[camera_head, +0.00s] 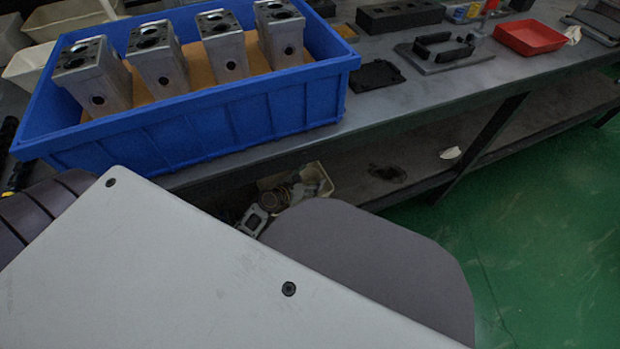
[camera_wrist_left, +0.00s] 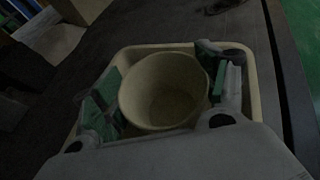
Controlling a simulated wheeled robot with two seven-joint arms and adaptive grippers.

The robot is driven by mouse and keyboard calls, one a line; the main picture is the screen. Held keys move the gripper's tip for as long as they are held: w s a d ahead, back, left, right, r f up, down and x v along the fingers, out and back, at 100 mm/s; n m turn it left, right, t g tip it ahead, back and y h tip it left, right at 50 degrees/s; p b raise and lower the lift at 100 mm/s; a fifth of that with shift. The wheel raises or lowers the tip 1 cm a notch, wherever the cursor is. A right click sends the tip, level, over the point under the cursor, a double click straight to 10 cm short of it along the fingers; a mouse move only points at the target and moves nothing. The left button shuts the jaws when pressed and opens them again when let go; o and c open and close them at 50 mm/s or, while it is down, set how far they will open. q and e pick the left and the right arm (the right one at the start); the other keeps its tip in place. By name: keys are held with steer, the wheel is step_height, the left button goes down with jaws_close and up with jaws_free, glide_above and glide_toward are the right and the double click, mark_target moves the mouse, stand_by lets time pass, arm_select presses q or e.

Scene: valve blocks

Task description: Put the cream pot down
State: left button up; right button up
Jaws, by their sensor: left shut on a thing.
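The cream pot (camera_wrist_left: 165,98) is round and looks empty, its open mouth facing the wrist camera. My left gripper (camera_wrist_left: 163,82) is shut on it, with green-padded fingers on both sides of its wall. Pot and fingers are within the outline of a cream tray (camera_wrist_left: 256,92). I cannot tell whether the pot's base touches the tray. In the head view, a cream tray (camera_head: 326,184) on the lower shelf is partly hidden by my own body. Metal parts there look like my left gripper (camera_head: 272,205); the pot is not clear. My right gripper is out of view.
A blue crate (camera_head: 200,140) with several metal valve blocks (camera_head: 160,62) stands on the bench (camera_head: 420,95) above. A red tray (camera_head: 530,38) and black fixtures are farther right. The lower shelf (camera_head: 420,160) holds a dark item (camera_head: 388,173) and has free room.

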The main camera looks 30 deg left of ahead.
arm_select(q)
steer(key=o, duration=0.7)
steer(key=shift+f, duration=0.1)
steer(key=shift+r, duration=0.2)
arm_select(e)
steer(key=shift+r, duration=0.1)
arm_select(q)
steer(key=shift+p+v, duration=0.7)
steer(key=shift+v, duration=1.35)
steer(key=p+v, duration=0.1)
steer(key=v, duration=0.7)
steer(key=shift+f, duration=0.1)
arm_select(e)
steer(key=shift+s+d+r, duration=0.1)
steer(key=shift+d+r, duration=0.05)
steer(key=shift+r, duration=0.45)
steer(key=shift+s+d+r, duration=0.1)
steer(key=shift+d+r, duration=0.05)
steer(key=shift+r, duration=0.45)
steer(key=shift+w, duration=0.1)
